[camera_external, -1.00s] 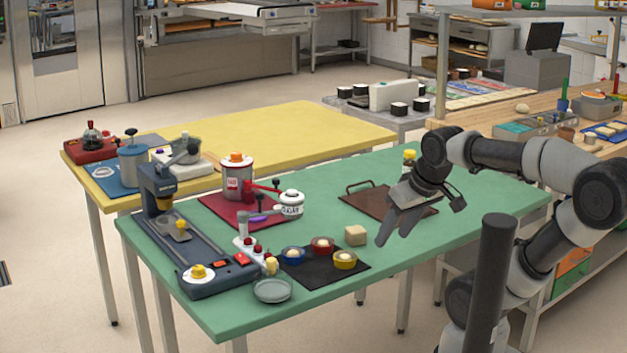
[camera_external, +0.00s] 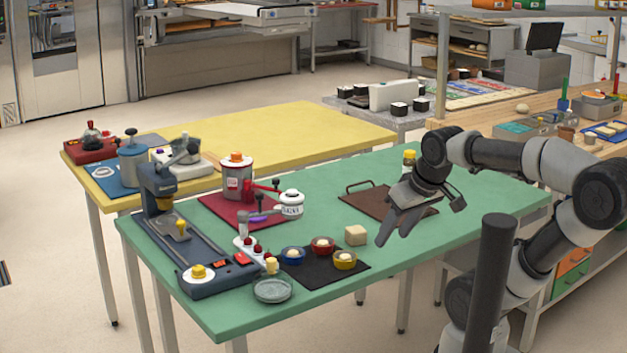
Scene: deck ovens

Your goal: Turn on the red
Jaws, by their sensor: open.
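Several red parts stand on the green table (camera_external: 420,170). A dark blue machine (camera_external: 165,187) at the left end has two red switches on its base, one at the front (camera_external: 218,262) and one to its right (camera_external: 241,258). A white block with red knobs (camera_external: 248,246) stands beside it. A grey canister with red fittings (camera_external: 237,180) stands on a red mat (camera_external: 215,205). Whether any switch is on is too small to tell.
A black mat (camera_external: 318,274) holds blue, red and yellow rings beside a beige cube (camera_external: 355,235). A round grey dish (camera_external: 272,290) is at the front edge. A brown tray (camera_external: 375,203) lies behind my gripper. The table's right end is clear.

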